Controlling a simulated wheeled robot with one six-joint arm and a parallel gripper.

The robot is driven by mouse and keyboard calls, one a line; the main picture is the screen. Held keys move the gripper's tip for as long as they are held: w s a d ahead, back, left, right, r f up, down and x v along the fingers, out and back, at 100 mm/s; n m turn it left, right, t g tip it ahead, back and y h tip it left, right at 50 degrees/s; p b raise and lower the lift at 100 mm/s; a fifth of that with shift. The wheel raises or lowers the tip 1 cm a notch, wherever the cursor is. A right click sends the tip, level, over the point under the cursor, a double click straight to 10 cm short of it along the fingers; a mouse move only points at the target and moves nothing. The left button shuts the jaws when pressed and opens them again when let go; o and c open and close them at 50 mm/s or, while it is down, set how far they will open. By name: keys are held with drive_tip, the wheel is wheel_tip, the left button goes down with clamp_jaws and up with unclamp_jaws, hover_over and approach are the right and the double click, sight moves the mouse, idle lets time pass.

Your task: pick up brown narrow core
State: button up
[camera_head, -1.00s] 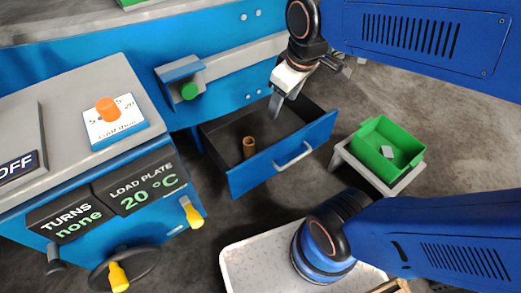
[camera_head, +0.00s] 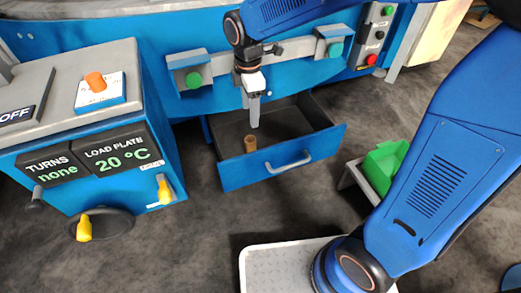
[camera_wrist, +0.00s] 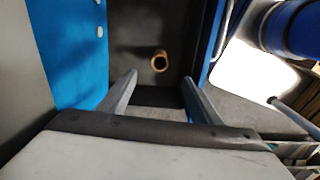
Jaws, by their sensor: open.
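The brown narrow core (camera_head: 250,143) is a short hollow tube standing upright in the open drawer (camera_head: 285,122), near its front left. In the wrist view the core (camera_wrist: 159,62) shows as a brown ring on the dark drawer floor, beyond and between my fingertips. My gripper (camera_head: 254,112) points down over the drawer, above and slightly right of the core in the head view. In the wrist view my gripper (camera_wrist: 160,82) has its two fingers wide apart with nothing between them. The gripper is apart from the core.
The drawer's blue front with a handle (camera_head: 288,163) faces me. A control cabinet (camera_head: 95,165) with displays and yellow knobs stands left. A green bin (camera_head: 383,165) on a stand is at right, partly behind my arm. Blue machine fixtures with green buttons (camera_head: 193,80) stand behind the gripper.

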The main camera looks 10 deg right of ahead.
sight(250, 147)
drive_tip(key=shift+n, duration=0.3)
drive_tip(key=f, duration=1.8)
drive_tip(key=shift+a, duration=0.25)
drive_tip(key=c, duration=1.1)
